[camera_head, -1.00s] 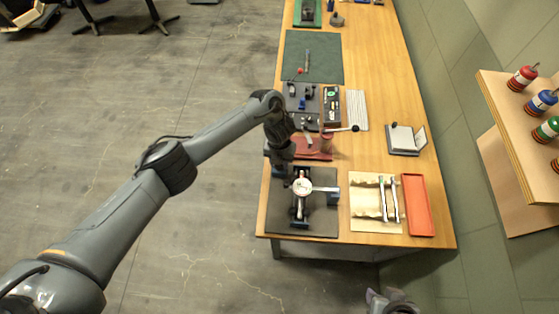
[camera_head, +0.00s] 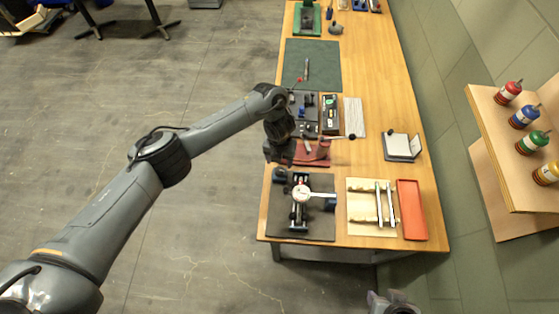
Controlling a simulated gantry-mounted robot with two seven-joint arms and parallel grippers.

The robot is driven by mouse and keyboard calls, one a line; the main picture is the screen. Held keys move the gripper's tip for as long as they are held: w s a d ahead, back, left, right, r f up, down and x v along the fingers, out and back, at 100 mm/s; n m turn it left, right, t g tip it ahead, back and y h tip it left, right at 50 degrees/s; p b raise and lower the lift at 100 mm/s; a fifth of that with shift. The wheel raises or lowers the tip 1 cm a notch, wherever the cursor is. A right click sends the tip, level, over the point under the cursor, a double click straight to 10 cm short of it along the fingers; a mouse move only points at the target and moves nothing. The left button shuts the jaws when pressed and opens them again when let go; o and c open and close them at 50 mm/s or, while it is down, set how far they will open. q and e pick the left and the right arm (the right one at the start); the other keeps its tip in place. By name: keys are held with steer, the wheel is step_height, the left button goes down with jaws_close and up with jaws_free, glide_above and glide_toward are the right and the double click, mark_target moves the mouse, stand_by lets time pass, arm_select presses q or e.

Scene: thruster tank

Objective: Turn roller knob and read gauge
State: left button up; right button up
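The gauge with a round white dial (camera_head: 301,193) sits in a dark fixture on a black mat (camera_head: 320,232) at the near left of the bench. The dial is too small to read. A dark blue round part (camera_head: 279,174) is at the fixture's upper left; I cannot tell whether it is the roller knob. My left gripper (camera_head: 278,158) points down just beyond the fixture, apart from the dial in the picture; its fingers are too dark and small to judge. Part of my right arm's end (camera_head: 390,303) shows at the bottom edge, off the bench, its fingers unclear.
A wooden board with metal bars (camera_head: 371,210) and a red tray (camera_head: 411,210) lie right of the fixture. A red stand (camera_head: 316,153) is close beside the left gripper. Small tools and a green mat (camera_head: 312,62) lie farther back. Bottles stand on a shelf at right.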

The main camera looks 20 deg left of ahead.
mark_target(280, 170)
arm_select(q)
steer(key=shift+r+p, duration=0.85)
steer(key=shift+r, duration=1.35)
steer(key=s+d+r+n+t+h+p, duration=0.1)
steer(key=s+d+n+t+h+p, duration=0.25)
steer(key=d, duration=0.75)
steer(key=s+d+r+n+t+h+p, duration=0.1)
steer(key=s+d+r+n+h+p, duration=0.1)
steer(key=s+d+n, duration=0.65)
steer(key=s+a+r+n+y+p, duration=0.2)
steer(key=s+a+r+n, duration=0.3)
steer(key=s+a+n, duration=0.3)
steer(key=s+a+r+n+y+p, duration=0.3)
steer(key=s+a+r+n, duration=0.3)
steer(key=a, duration=1)
steer(key=s+n+g, duration=0.1)
steer(key=s+n, duration=0.2)
steer(key=n, duration=0.3)
steer(key=shift+a+p, duration=0.15)
steer(key=shift+p, duration=0.15)
